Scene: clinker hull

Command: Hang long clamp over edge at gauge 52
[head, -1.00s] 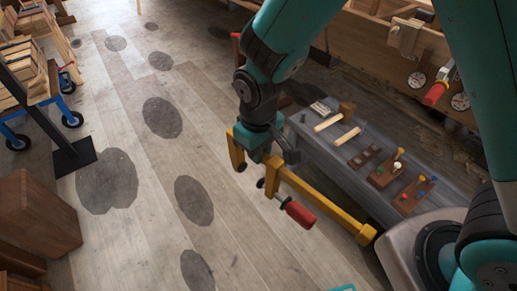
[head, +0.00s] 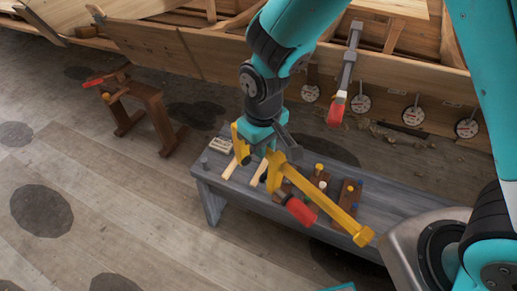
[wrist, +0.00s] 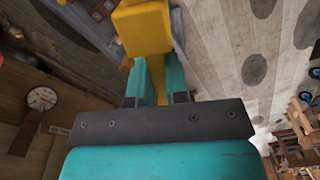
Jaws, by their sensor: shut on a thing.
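My gripper (head: 268,138) is shut on a long yellow clamp (head: 325,203) with a red handle (head: 301,211). The clamp is held in the air in front of the grey bench, its bar slanting down to the right. In the wrist view the yellow clamp (wrist: 144,30) sits between the teal fingers. The wooden hull (head: 200,50) runs across the back. Round gauges hang along its planks: one (head: 310,93) at left, one (head: 360,104) beside a hung clamp, and more to the right (head: 413,116). Their numbers are too small to read.
A grey clamp with a red handle (head: 338,108) hangs on the hull edge. The grey bench (head: 225,182) below my gripper carries mallets and small coloured pegs in wooden blocks. A brown sawhorse (head: 147,113) stands left. Open floor lies at the left front.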

